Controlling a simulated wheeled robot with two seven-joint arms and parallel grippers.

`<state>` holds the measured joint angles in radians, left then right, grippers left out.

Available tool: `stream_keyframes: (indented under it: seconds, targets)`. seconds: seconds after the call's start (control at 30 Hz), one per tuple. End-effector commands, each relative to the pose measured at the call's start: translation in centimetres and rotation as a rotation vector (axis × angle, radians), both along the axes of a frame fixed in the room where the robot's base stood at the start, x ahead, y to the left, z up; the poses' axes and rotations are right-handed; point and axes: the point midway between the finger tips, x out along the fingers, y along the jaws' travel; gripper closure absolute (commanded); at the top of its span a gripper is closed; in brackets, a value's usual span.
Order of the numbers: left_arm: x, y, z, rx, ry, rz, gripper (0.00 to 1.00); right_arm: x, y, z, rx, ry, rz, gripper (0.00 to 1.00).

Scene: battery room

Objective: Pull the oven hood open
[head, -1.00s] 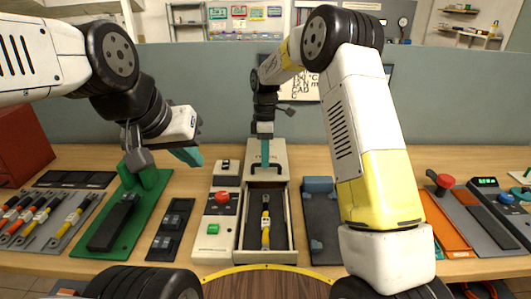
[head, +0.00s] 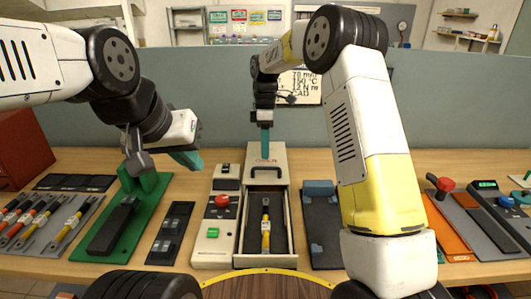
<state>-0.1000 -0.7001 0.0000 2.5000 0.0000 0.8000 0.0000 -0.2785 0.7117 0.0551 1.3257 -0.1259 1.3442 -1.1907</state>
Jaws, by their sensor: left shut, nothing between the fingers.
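The oven is a long cream box in the middle of the bench. Its hood (head: 267,179), a cream cover with a dark handle on its front, stands at the far end. The front chamber (head: 283,236) is uncovered, and a yellow-handled tool (head: 265,227) lies inside. My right gripper (head: 265,150) points down at the hood's top. I cannot tell whether it touches the hood, and its fingers overlap in view. My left gripper (head: 192,163) is shut and empty above the bench, left of the oven, over the area behind the dark switch strip.
A control box with a red button (head: 222,201) stands just left of the oven. A green stand (head: 146,190) and a tool rack (head: 45,225) are further left. A dark plate with a blue block (head: 319,187) lies right. A grey partition (head: 220,110) closes off the back.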

Motion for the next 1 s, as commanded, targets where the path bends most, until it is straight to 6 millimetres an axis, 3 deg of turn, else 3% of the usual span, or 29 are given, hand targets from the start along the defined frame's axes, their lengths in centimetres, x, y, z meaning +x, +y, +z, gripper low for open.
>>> stream_keyframes:
  seconds: [0.2, 0.67, 0.83, 1.0]
  targets:
    - [0.0, 0.0, 0.0, 0.0, 0.0, 0.0, 1.0, 0.6, 0.0, 2.6, 0.001, -0.002, -0.001, 0.66]
    - [0.0, 0.0, 0.0, 0.0, 0.0, 0.0, 1.0, 0.4, -0.3, 3.6, 0.001, -0.01, -0.017, 0.66]
    - [0.0, 0.0, 0.0, 0.0, 0.0, 0.0, 1.0, -1.3, -2.2, 6.8, 0.01, -0.07, -0.142, 0.66]
    - [0.0, 0.0, 0.0, 0.0, 0.0, 0.0, 1.0, -4.6, -5.0, 11.0, 0.033, -0.155, -0.349, 0.66]
